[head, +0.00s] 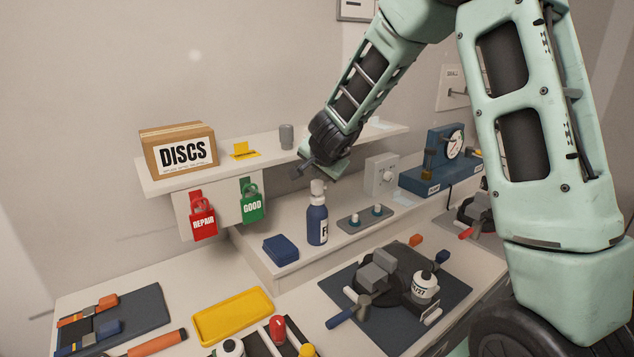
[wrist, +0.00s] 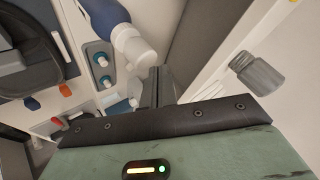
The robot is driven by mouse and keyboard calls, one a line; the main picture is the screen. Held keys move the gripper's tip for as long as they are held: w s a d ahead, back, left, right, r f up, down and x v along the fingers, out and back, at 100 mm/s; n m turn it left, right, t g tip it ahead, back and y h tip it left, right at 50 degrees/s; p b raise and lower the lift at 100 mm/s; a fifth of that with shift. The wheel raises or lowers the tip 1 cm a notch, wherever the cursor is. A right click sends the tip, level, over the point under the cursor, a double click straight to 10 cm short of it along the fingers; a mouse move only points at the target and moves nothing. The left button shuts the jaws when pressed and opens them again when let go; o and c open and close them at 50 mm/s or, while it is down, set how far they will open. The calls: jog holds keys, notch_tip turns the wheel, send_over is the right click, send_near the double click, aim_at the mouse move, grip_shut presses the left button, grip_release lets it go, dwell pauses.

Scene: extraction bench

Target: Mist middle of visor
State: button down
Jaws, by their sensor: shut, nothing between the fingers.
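A dark blue spray bottle (head: 317,224) with a white nozzle head stands upright on the raised ledge; its label is partly turned away. In the wrist view the bottle (wrist: 104,14) shows at the top, its white head pointing towards my fingers. My gripper (head: 303,170) is just above and left of the bottle's head in the head view, and looks apart from it. My gripper's fingers (wrist: 160,86) are shut and empty in the wrist view. I cannot make out a visor in either view.
A shelf (head: 165,184) with a DISCS box (head: 178,150) and a grey cup (head: 286,136) is close behind my gripper. A blue box (head: 281,249) and a two-knob panel (head: 365,218) flank the bottle. A clamp fixture (head: 385,280) stands on a dark mat in front.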

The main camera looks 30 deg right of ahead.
aim_at(317, 183)
jog(key=shift+f+b, duration=0.45)
jog(key=shift+f, duration=0.15)
dwell(0.3)
jog(key=shift+r, duration=0.2)
jog(key=shift+r+p, duration=0.9)
jog(key=shift+p, duration=0.3)
notch_tip(317, 183, up, 6)
jog(key=p, duration=0.6)
dwell(2.0)
